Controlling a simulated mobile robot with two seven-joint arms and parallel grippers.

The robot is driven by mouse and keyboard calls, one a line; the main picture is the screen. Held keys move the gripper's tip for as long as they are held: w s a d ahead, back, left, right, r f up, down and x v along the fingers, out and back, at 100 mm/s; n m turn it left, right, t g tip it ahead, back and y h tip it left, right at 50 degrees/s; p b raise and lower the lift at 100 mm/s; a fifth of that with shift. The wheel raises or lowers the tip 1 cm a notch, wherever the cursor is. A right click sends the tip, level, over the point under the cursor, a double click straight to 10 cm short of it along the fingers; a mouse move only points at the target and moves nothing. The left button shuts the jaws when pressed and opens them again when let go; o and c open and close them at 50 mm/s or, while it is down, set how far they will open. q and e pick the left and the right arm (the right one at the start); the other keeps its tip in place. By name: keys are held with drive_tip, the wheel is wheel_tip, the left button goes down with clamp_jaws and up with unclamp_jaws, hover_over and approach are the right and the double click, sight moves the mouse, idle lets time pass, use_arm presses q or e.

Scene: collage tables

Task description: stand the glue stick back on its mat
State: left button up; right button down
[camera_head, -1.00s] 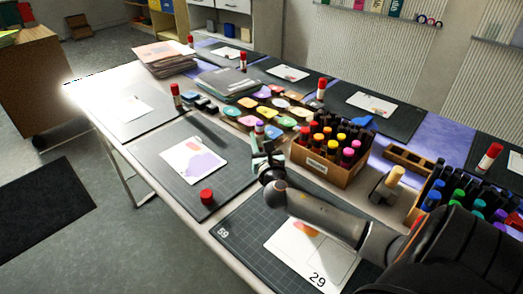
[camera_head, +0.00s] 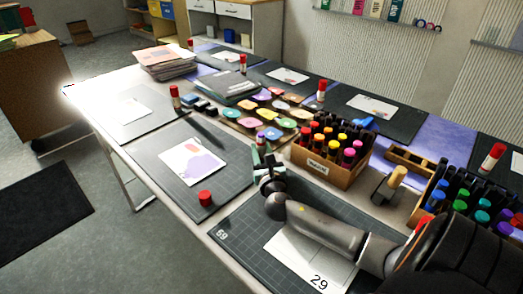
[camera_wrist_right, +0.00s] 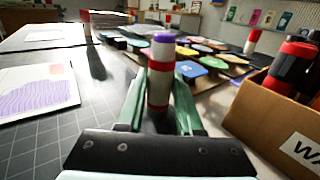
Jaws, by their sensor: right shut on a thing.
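My right gripper (camera_head: 265,160) is shut on the glue stick (camera_wrist_right: 160,75), with one green finger on each side of it. The glue stick is red and white with a purple top, and it stands upright in the grip in the right wrist view. In the head view only its upper part (camera_head: 261,138) shows, beyond the fingers. The dark gridded mat (camera_head: 223,180) with a purple-printed card lies just left of the gripper. A short red cap (camera_head: 205,198) stands near that mat's front corner. I cannot tell whether the glue stick's base touches anything. My left gripper is not in view.
A cardboard marker box (camera_head: 322,170) stands close to the right of the gripper. Paint pots on a tray (camera_head: 247,122) lie behind it. Another mat numbered 59 (camera_head: 240,220) lies under my right arm. Other glue sticks stand around the table.

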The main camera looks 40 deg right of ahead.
drive_tip(key=c, duration=0.6)
unclamp_jaws()
drive_tip(key=shift+s+a+f, duration=0.1)
drive_tip(key=shift+f, duration=0.6)
drive_tip(key=shift+o, duration=0.2)
drive_tip(key=shift+r, duration=0.25)
drive_tip(key=v, duration=0.4)
drive_tip(key=r+p+v, duration=0.1)
drive_tip(key=v, duration=0.3)
drive_tip(key=p+v, duration=0.1)
drive_tip(key=v, duration=0.2)
drive_tip(key=shift+s+a+r, duration=0.15)
drive_tip(key=shift+s+a, duration=0.1)
drive_tip(key=shift+s, duration=0.1)
